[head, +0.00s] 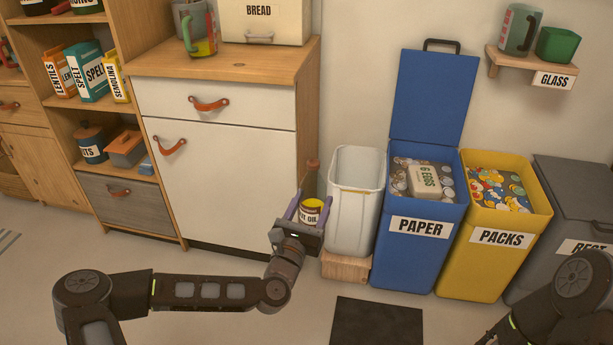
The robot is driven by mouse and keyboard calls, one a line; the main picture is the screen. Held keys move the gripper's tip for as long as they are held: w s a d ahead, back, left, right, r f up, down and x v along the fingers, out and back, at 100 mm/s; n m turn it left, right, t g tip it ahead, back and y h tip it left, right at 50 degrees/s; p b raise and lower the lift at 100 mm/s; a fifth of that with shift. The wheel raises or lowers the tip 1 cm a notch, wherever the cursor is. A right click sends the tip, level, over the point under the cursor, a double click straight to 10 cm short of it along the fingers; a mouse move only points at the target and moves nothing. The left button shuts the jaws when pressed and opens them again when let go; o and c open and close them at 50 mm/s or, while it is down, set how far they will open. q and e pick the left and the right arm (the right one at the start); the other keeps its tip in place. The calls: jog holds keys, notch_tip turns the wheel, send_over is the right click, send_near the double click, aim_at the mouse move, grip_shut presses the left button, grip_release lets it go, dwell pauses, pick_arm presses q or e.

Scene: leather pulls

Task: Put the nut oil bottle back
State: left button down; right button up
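The nut oil bottle (312,204) has a white label partly reading "OIL", yellow contents and a brown top. It is held upright between the two fingers of my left gripper (310,208), in front of the white cabinet's right edge and left of the white bin. The gripper hides the bottle's lower part. Only a part of my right arm shows at the lower right; its gripper is out of the picture.
A wooden shelf unit (108,108) with food boxes stands at the left. The worktop (225,66) carries a bread box (265,20) and a glass jug. A white bin (353,205), blue paper bin (415,245) and yellow packs bin (487,262) line the wall. A dark mat lies on the floor.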

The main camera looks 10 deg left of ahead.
pick_arm(q)
jog(key=s+a+r+y+p, duration=0.1)
jog(key=a+r+p, duration=0.1)
jog(key=r+p, duration=0.9)
jog(key=s+a+r+n+y+p, duration=0.1)
jog(key=a+r+p, duration=0.2)
jog(key=r+p, duration=0.8)
jog(key=shift+s+a+r+p, duration=0.25)
jog(key=shift+s+r+p, duration=0.05)
jog(key=shift+r+p, duration=0.15)
jog(key=shift+f, duration=0.1)
